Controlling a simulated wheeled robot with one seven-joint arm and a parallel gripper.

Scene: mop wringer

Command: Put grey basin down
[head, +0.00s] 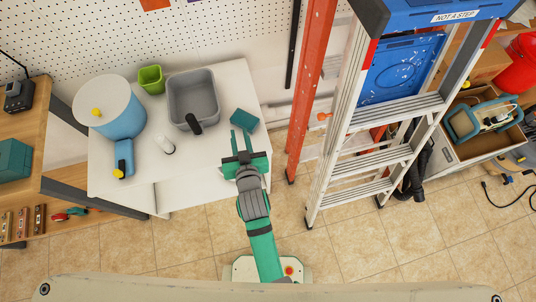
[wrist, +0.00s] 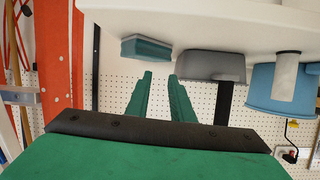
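The grey basin (head: 194,92) sits upright on the white table, near the back, with a black upright piece (head: 194,123) at its front side. In the wrist view, which looks upside down, the grey basin (wrist: 210,66) rests against the table surface beyond my fingers. My gripper (head: 241,140) is at the table's front right, in front of a teal block and apart from the basin. Its two green fingers (wrist: 160,77) are spread with nothing between them, so it is open and empty.
On the white table (head: 232,85) stand a green cup (head: 151,79), a blue bucket with a white top (head: 110,105), a blue bottle (head: 124,158), a white cylinder (head: 163,146) and the teal block (head: 244,119). A stepladder (head: 372,110) stands right. Tiled floor in front is free.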

